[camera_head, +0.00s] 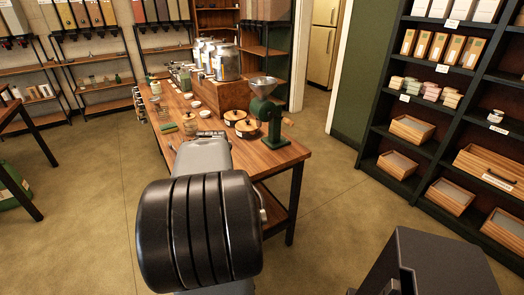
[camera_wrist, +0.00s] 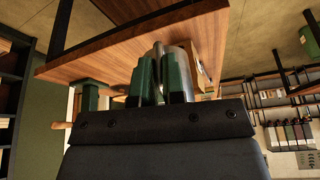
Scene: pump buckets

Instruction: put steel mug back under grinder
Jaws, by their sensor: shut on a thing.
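The green grinder (camera_head: 265,110) stands upright at the right front corner of the wooden table (camera_head: 262,160), with a metal hopper on top and a wooden-knobbed crank at its right. In the wrist view, which is turned over, part of the green grinder (camera_wrist: 90,96) shows at left. My gripper (camera_wrist: 162,78) has green fingers shut on the steel mug (camera_wrist: 188,58), of which only shiny parts show around the fingers. In the head view my arm hides the gripper and mug. I cannot tell the mug's exact distance from the grinder.
A green sponge-like block (camera_head: 168,128) lies at the table's left. Dark shelves (camera_head: 425,120) stand at right, with open floor between.

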